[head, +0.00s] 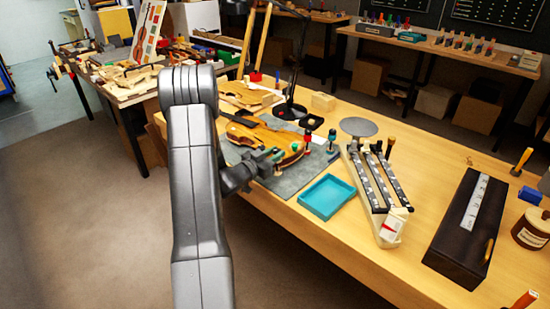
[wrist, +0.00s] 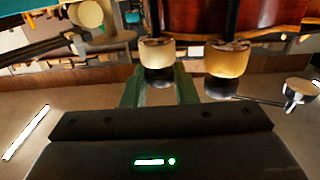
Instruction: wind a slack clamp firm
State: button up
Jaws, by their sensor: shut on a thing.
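A violin body (head: 262,137) lies on a grey mat (head: 309,180) on the bench, with small spool clamps round its edge. My gripper (head: 268,161) is at the violin's near edge. In the wrist view my gripper (wrist: 160,90) is shut on the pale knob of a clamp (wrist: 157,54). A second clamp with a pale knob (wrist: 228,60) stands just right of it, apart from the fingers. The reddish-brown violin side shows behind both. I cannot tell how tight either clamp is.
A teal tray (head: 327,197) lies right of the mat, close to the gripper. Beyond it are a rack of dark strips (head: 378,183) and a long black box (head: 464,229). A dark lamp (head: 291,107) stands behind the violin. The bench's front edge is near.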

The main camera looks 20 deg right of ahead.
jog(key=shift+w+m+g+h, duration=0.15)
jog(key=shift+m+g+h, duration=0.35)
jog(key=shift+g, duration=0.4)
jog(key=shift+m, duration=0.3)
jog(key=o, duration=1)
